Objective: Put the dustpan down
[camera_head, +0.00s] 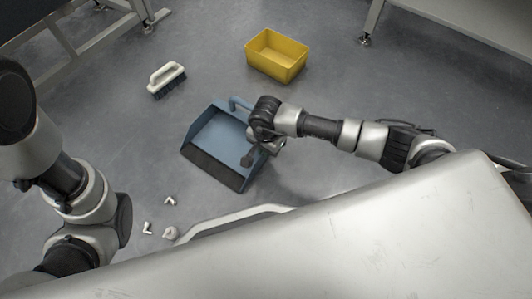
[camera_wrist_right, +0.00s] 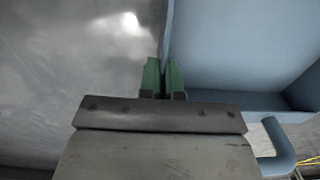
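The blue-grey dustpan (camera_head: 222,133) is below my right arm, level or nearly so, with its dark front lip toward the lower left and its handle at the back. I cannot tell whether it touches the floor. My right gripper (camera_head: 247,159) is at its right side wall. In the right wrist view the green fingertips (camera_wrist_right: 163,80) stand close together on either side of the wall's edge, shut on the dustpan (camera_wrist_right: 240,45). Its handle shows at the lower right there. My left arm is at the left of the head view; its gripper is out of view.
A white brush (camera_head: 166,80) with dark bristles and a yellow bin (camera_head: 276,56) stand on the grey floor behind the dustpan. Several small white pieces (camera_head: 169,201) lie in front of it. Table legs (camera_head: 148,14) stand at the back. The floor between is clear.

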